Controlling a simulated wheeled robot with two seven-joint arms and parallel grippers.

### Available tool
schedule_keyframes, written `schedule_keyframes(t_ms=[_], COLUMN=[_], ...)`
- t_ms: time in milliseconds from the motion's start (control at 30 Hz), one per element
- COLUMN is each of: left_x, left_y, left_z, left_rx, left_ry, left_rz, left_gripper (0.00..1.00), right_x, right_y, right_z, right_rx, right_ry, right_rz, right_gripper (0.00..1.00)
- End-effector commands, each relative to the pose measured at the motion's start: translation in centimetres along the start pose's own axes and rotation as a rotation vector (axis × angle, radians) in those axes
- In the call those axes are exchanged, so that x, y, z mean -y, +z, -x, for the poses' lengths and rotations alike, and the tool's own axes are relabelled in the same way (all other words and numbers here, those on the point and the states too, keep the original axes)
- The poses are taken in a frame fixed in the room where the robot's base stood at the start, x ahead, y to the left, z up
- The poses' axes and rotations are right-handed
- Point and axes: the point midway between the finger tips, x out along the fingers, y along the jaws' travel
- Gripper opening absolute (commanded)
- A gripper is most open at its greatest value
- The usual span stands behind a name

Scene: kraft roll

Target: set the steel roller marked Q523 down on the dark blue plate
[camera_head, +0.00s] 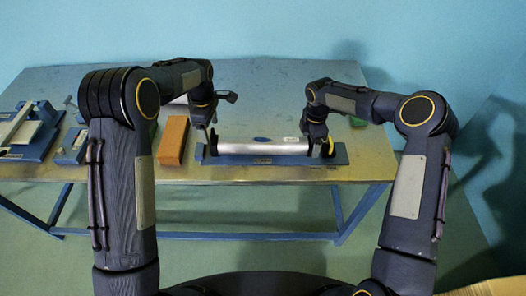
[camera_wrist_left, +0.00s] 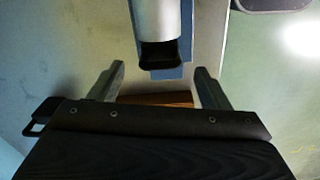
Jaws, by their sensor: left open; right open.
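A silver steel roller (camera_head: 245,146) lies level, left to right, over a dark blue plate (camera_head: 340,156) near the table's front edge. It appears to rest there; the contact is hidden. Its marking is too small to read. My left gripper (camera_head: 210,137) is at the roller's left end. In the left wrist view its two fingers are open and apart, with the roller's dark end cap (camera_wrist_left: 160,55) in line with the gap and the blue plate (camera_wrist_left: 186,50) beyond. My right gripper (camera_head: 322,146) is open at the roller's right end, its fingers partly hidden.
An orange-brown block (camera_head: 173,141) stands just left of the plate. Blue fixtures (camera_head: 36,135) sit at the table's left. The table (camera_head: 370,165) is bare to the right of the plate.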

Motion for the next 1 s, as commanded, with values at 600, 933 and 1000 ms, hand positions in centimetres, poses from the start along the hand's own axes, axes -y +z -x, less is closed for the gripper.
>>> schedule_keyframes(t_ms=[600,933,1000], left_x=[0.0,0.0,0.0], left_y=[0.0,0.0,0.0], left_z=[5.9,5.8,5.8], left_rx=[-0.001,-0.001,-0.001], left_ry=[0.000,0.000,0.000], left_rz=[-0.002,-0.002,-0.002], left_gripper=[0.70,0.70,0.70], right_x=[-0.1,-0.1,-0.1], right_y=[0.0,0.0,0.0], right_z=[2.6,9.5,10.4], right_rx=[0.001,0.001,0.001], right_ry=[0.004,0.004,0.004], right_rz=[-0.001,-0.001,-0.001], right_gripper=[0.77,0.77,0.77])
